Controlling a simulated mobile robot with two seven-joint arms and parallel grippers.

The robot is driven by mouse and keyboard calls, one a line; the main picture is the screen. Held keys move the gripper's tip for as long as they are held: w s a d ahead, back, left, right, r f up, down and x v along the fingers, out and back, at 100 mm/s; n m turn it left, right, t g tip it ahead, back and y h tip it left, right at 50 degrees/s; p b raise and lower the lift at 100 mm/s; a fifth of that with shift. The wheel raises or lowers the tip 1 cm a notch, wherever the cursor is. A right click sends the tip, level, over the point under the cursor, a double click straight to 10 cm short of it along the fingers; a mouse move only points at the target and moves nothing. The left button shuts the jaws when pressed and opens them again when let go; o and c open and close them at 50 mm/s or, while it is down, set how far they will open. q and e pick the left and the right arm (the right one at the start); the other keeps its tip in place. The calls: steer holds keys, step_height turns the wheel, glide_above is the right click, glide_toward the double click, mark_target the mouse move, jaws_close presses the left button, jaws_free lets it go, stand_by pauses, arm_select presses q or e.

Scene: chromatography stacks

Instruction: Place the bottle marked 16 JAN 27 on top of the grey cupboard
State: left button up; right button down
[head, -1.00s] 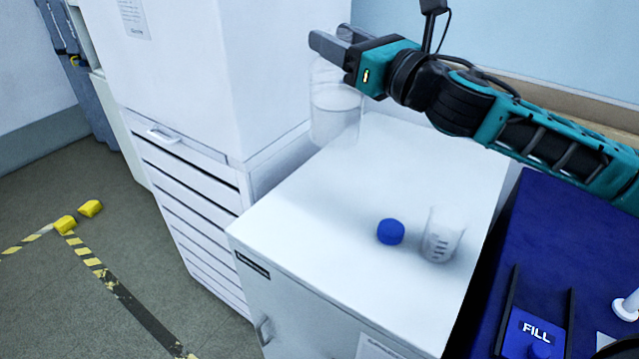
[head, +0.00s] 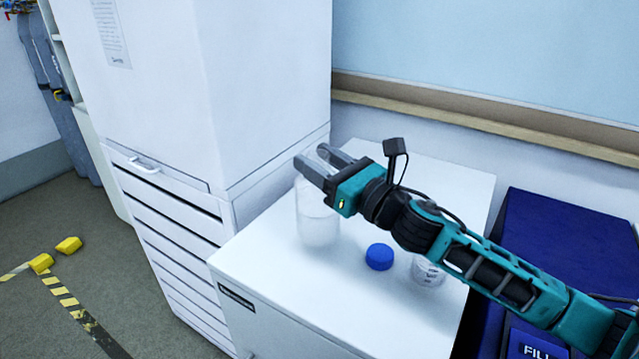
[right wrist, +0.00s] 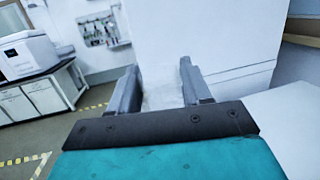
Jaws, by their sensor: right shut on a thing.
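My right gripper (head: 312,163) is shut on a clear, pale bottle (head: 318,216) and holds it upright. The bottle shows faintly between the two fingers in the right wrist view (right wrist: 162,92). No date can be read on it. The low, pale cupboard (head: 275,275) has a flat white top. The bottle's base shows over the left part of that top, close to the tall white unit. I cannot tell whether the base touches the top. My left gripper is not in view.
A blue cap (head: 379,256) and a small clear beaker (head: 427,271) stand on the cupboard top, right of the bottle; my arm partly hides the beaker. The tall white drawer unit (head: 265,85) rises at the left. A dark blue machine (head: 560,240) stands at the right.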

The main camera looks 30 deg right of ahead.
steer(key=shift+f+b, duration=0.4)
steer(key=shift+f, duration=1.3)
steer(key=shift+f, duration=0.15)
steer(key=shift+c, duration=2.4)
jaws_free()
steer(key=shift+f, duration=0.1)
steer(key=shift+s, duration=0.1)
steer(key=b+v, duration=0.2)
steer(key=v, duration=0.9)
steer(key=shift+s+d, duration=0.15)
steer(key=shift+s, duration=0.2)
